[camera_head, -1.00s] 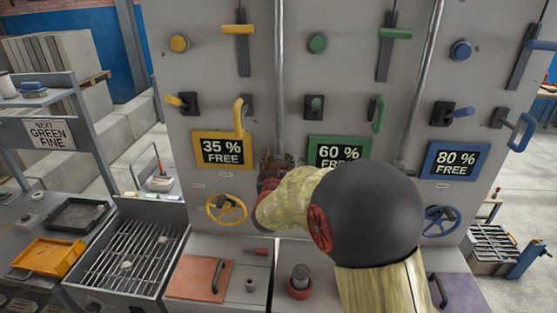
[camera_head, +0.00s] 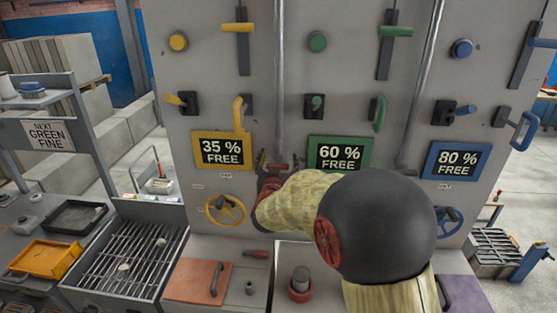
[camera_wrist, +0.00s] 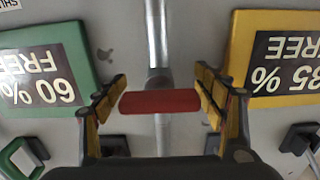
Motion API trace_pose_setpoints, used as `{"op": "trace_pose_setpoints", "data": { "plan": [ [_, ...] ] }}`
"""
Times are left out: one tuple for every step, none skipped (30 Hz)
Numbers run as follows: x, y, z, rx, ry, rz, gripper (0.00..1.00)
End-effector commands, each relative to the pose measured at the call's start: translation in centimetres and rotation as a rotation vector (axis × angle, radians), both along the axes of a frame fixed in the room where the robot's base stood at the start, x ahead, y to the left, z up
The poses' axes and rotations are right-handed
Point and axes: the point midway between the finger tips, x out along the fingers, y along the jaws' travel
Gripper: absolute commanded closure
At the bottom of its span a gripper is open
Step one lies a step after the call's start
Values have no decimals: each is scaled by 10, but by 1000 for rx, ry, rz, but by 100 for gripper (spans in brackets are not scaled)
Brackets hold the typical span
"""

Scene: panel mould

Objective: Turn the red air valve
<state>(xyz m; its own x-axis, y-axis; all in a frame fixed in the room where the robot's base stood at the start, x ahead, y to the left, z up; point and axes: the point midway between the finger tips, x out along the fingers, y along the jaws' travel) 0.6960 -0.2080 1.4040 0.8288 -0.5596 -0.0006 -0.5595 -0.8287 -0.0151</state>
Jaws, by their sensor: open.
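The red air valve (camera_wrist: 160,101) shows in the wrist view as a flat red bar handle across a vertical grey pipe. My gripper (camera_wrist: 160,98) is open, with one finger on each side of the red handle. The left finger is close to the handle's left end and the right finger is close to its right end; I cannot tell whether either touches. In the head view the red valve (camera_head: 279,166) sits at the foot of the pipe between the yellow and green panels. My arm hides the area just below it.
A yellow "35 % FREE" sign (camera_head: 222,151) is left of the pipe and a green "60 % FREE" sign (camera_head: 341,154) is right of it. A yellow handwheel (camera_head: 225,210) is close to my wrist. Levers and knobs stick out above. A slatted grate (camera_head: 128,262) lies lower left.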

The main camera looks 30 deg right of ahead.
Motion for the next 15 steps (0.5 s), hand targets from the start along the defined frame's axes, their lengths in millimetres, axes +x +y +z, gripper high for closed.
{"op": "trace_pose_setpoints", "data": {
  "plan": [
    [0, 0, 0, 0, 0, 0, 27],
    [0, 0, 0, 0, 0, 0, 27],
    [0, 0, 0, 0, 0, 0, 27],
    [0, 0, 0, 0, 0, 0, 27],
    [0, 0, 0, 0, 0, 0, 27],
    [0, 0, 0, 0, 0, 0, 27],
    [0, 0, 0, 0, 0, 0, 27],
    [0, 0, 0, 0, 0, 0, 27],
    [-1, 1, 0, 0, 0, 0, 27],
    [-2, 2, 0, -1, -1, 0, 27],
    [-4, 3, 1, -1, -1, 0, 27],
    [-6, 5, 1, 0, -2, 1, 27],
    [-9, 7, 1, 0, -2, 1, 27],
    [-13, 10, 1, 0, -2, 2, 27],
    [-18, 14, 1, -1, -1, 3, 27]
  ]
}}
